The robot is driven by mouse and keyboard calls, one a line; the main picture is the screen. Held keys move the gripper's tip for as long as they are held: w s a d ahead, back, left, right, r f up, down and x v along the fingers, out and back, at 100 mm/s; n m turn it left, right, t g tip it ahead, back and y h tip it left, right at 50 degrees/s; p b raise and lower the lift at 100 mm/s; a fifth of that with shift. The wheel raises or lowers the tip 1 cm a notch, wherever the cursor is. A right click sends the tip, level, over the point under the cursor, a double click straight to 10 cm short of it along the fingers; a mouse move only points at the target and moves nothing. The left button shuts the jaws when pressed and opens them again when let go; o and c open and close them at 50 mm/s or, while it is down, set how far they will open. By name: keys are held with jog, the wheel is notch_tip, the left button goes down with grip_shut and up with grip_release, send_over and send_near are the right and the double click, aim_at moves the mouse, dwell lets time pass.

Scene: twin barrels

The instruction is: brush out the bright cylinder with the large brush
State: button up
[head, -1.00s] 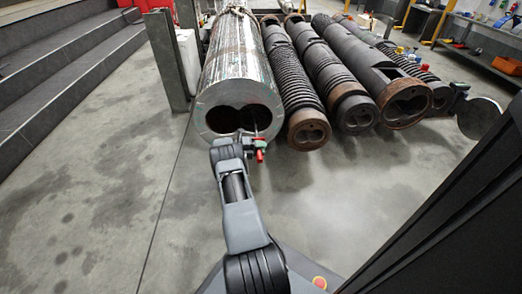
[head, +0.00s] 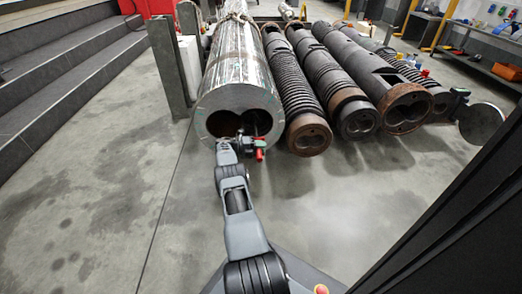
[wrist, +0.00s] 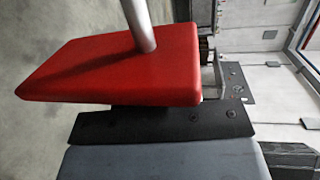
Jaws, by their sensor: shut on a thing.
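The bright cylinder (head: 232,72) is a long shiny metal barrel lying with its open end towards me. Its end face shows two joined dark bores (head: 222,124). My gripper (head: 248,143) is at the lower right of this face, shut on the large brush. The brush's red grip (head: 260,154) shows beside my gripper, and a dark part reaches to the right bore. In the wrist view the red grip (wrist: 115,65) is a large block with a metal rod (wrist: 139,22) rising from it. The brush head is hidden or too dark to make out.
Several dark, rusty barrels and ribbed shafts (head: 340,90) lie close to the right of the cylinder. An upright grey post (head: 168,65) stands to its left, with grey steps (head: 60,65) beyond. The floor (head: 110,190) in front is clear.

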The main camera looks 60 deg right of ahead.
jog(key=shift+r, duration=0.15)
jog(key=shift+s+a+p, duration=0.15)
jog(key=shift+a+p, duration=0.05)
jog(key=shift+p, duration=0.65)
jog(key=s+a+p, duration=0.1)
jog(key=a+p, duration=0.1)
jog(key=p, duration=0.2)
jog(key=shift+s+p, duration=0.25)
jog(key=shift+p, duration=0.05)
jog(key=shift+s+a+p, duration=0.3)
jog(key=shift+a+p, duration=0.05)
jog(key=shift+p, duration=0.2)
